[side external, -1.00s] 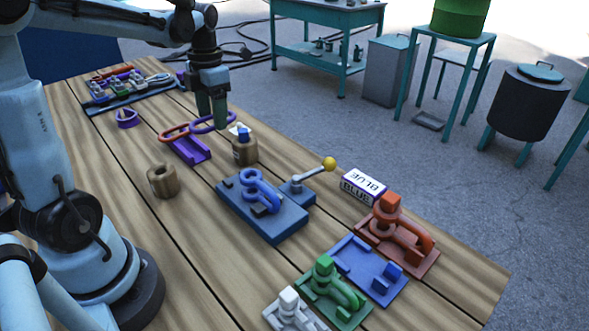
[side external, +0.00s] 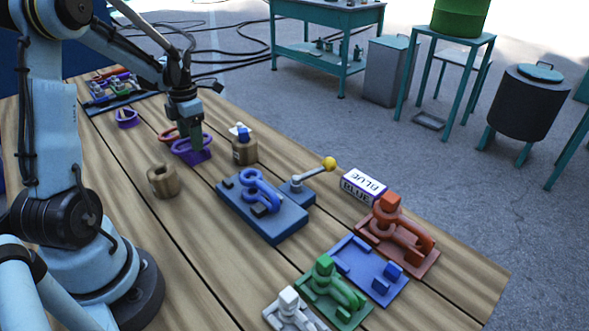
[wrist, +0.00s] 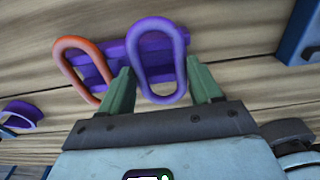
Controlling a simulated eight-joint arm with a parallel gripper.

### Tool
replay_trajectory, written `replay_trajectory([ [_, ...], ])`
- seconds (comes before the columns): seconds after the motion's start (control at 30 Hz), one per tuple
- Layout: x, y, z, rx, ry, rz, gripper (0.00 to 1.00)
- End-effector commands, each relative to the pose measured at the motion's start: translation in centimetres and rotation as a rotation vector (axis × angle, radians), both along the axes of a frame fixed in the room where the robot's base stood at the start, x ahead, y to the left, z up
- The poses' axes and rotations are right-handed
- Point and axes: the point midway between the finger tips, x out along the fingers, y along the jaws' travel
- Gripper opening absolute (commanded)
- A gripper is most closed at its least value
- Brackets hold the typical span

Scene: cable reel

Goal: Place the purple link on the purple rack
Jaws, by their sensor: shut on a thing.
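My gripper (side external: 189,143) points down over the purple rack and is shut on the purple link. In the wrist view the purple link (wrist: 182,62) is an elongated loop between my green fingers (wrist: 162,84). It is over the purple rack (wrist: 112,48), which shows behind it; I cannot tell whether they touch. In the side view the rack and link overlap in one purple patch under my fingers. An orange-red link (wrist: 66,68) lies at the rack's left end in the wrist view, and also shows in the side view (side external: 168,132).
A wooden spool (side external: 162,180) and a brown container with a blue-and-white top (side external: 244,150) stand close by. A blue fixture (side external: 262,222) with a yellow-knobbed lever (side external: 318,167) is in front. A curved purple piece (side external: 127,118) lies behind left. Other coloured fixtures stand front right.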

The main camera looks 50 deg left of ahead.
Motion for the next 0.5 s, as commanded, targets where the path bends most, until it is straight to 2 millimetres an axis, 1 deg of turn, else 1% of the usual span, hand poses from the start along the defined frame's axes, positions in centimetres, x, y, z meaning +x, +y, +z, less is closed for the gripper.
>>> replay_trajectory([
  [0.07,0.02,-0.01,-0.32,0.000,0.000,0.000,0.15],
  [0.3,0.01,-0.03,-0.33,0.000,0.000,0.000,0.15],
  [0.43,0.02,-0.02,-0.65,0.000,0.000,0.000,0.15],
  [0.47,0.02,-0.03,-0.62,0.000,0.000,0.000,0.68],
  [0.5,0.02,-0.03,-0.61,0.000,0.000,0.000,0.74],
])
